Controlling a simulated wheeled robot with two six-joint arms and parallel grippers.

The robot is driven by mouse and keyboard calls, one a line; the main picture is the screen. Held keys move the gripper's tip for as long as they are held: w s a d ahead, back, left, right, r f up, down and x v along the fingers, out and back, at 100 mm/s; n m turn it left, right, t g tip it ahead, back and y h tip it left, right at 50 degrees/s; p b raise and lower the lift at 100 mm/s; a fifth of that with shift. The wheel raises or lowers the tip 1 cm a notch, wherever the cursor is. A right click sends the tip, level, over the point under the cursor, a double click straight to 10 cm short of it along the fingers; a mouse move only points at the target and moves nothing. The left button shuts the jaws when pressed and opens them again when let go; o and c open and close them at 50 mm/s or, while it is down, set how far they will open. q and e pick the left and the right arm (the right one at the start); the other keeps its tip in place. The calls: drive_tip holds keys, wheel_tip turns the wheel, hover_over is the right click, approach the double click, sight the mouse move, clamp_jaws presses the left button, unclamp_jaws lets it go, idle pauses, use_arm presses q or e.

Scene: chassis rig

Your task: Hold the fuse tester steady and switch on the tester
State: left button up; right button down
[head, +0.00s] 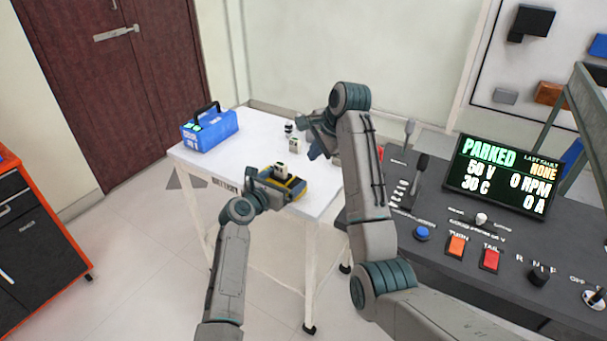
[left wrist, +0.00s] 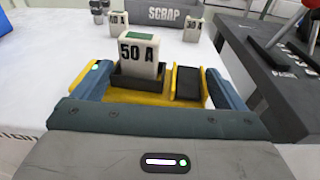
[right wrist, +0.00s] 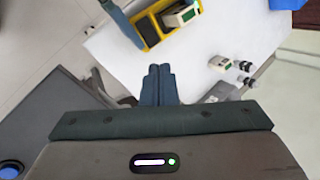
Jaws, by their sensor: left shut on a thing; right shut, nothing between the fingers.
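The yellow and black fuse tester (head: 297,186) sits on the white table's front part. In the left wrist view the tester (left wrist: 130,97) holds an upright white 50 A fuse (left wrist: 139,52) in its dark socket. A black piece (left wrist: 188,83) on a yellow mount stands beside the fuse; I cannot tell whether it is the switch. My left gripper (head: 272,186) is shut on the tester, one finger along each side. My right gripper (head: 312,128) is shut and empty, behind the tester in the head view. The right wrist view shows its fingers (right wrist: 158,85) together, apart from the tester (right wrist: 148,30).
A blue case (head: 209,131) stands at the table's far left. Another fuse (right wrist: 221,64) and dark cylinders (right wrist: 243,73) stand behind the tester, near a scrap bin (left wrist: 170,14). A grey control console (head: 450,215) with a screen (head: 500,178) flanks the table's right side.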

drive_tip(key=s+n+t, duration=0.1)
drive_tip(key=n, duration=0.6)
drive_tip(key=s+d+r+n+t+y, duration=0.1)
drive_tip(key=n, duration=0.7)
drive_tip(key=s+d+r+n+y, duration=0.1)
drive_tip(key=n, duration=0.7)
drive_tip(key=shift+s+r+t, duration=0.1)
drive_tip(key=shift+s+t, duration=0.15)
drive_tip(key=shift+t, duration=0.15)
drive_tip(key=shift+a, duration=0.1)
hover_over(297, 178)
drive_tip(key=s+d, duration=0.1)
drive_tip(key=s, duration=0.2)
drive_tip(key=f, duration=0.7)
drive_tip(key=shift+w+d, duration=0.2)
drive_tip(key=shift+w, duration=0.05)
wheel_tip(297, 178, down, 3)
drive_tip(key=shift+w+d+r, duration=0.15)
drive_tip(key=shift+f, duration=0.65)
drive_tip(key=shift+d, duration=0.1)
